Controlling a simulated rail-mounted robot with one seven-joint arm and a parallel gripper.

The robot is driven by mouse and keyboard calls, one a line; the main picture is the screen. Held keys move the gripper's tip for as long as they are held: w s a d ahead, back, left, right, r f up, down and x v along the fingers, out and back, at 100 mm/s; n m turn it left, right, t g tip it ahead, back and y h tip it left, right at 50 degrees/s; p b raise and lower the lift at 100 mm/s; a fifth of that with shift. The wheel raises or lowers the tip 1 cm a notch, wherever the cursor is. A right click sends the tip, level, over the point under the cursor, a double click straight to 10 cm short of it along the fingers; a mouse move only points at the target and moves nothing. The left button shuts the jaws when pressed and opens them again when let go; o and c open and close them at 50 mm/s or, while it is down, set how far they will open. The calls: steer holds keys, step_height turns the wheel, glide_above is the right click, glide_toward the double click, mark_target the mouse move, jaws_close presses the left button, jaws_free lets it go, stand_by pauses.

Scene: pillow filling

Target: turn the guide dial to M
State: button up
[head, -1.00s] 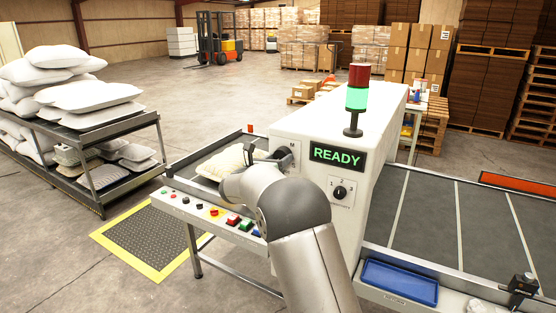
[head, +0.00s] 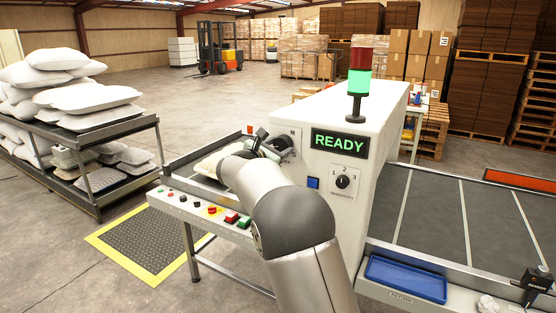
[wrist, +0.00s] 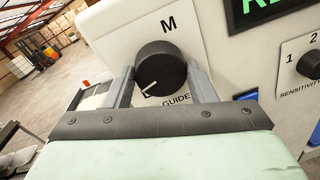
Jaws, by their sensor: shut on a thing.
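The guide dial (wrist: 158,66) is a round black knob on the white machine face, with "M" printed above it and "GUIDE" below it. Its white pointer line points to the lower left in the wrist view, away from the M. My gripper (wrist: 160,84) is shut on the dial, with one grey finger on each side of it. The fingers cover the panel to the left and right of the knob. In the head view my gripper (head: 264,145) is at the machine's left face, beside the small M, and my arm partly hides the area.
The white machine (head: 385,120) carries a green READY display (head: 340,143), a sensitivity dial (head: 342,181) and a blue square button (head: 313,183). A pillow (head: 215,163) lies on the infeed table below my arm. A blue tray (head: 405,278) is at right.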

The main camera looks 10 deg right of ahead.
steer(key=m+b, duration=0.2)
steer(key=b, duration=0.1)
steer(key=m+b, duration=0.1)
steer(key=shift+f+m, duration=0.25)
steer(key=shift+m, duration=0.15)
steer(key=m+b, duration=0.3)
steer(key=b, duration=0.1)
steer(key=shift+y, duration=0.4)
steer(key=m+b, duration=0.4)
steer(key=b, duration=0.1)
steer(key=shift+m+t, duration=0.3)
steer(key=m+b, duration=0.3)
steer(key=shift+s+y, duration=0.1)
steer(key=shift+y, duration=0.2)
steer(key=m+b, duration=0.5)
steer(key=m, duration=0.1)
steer(key=shift+d+r+t, duration=0.1)
steer(key=shift+t, duration=0.2)
steer(key=m+b, duration=0.2)
steer(key=m, duration=0.2)
steer(key=shift+t, duration=0.3)
steer(key=shift+r+m+b, duration=0.1)
steer(key=shift+m+b, duration=0.6)
steer(key=shift+m, duration=0.4)
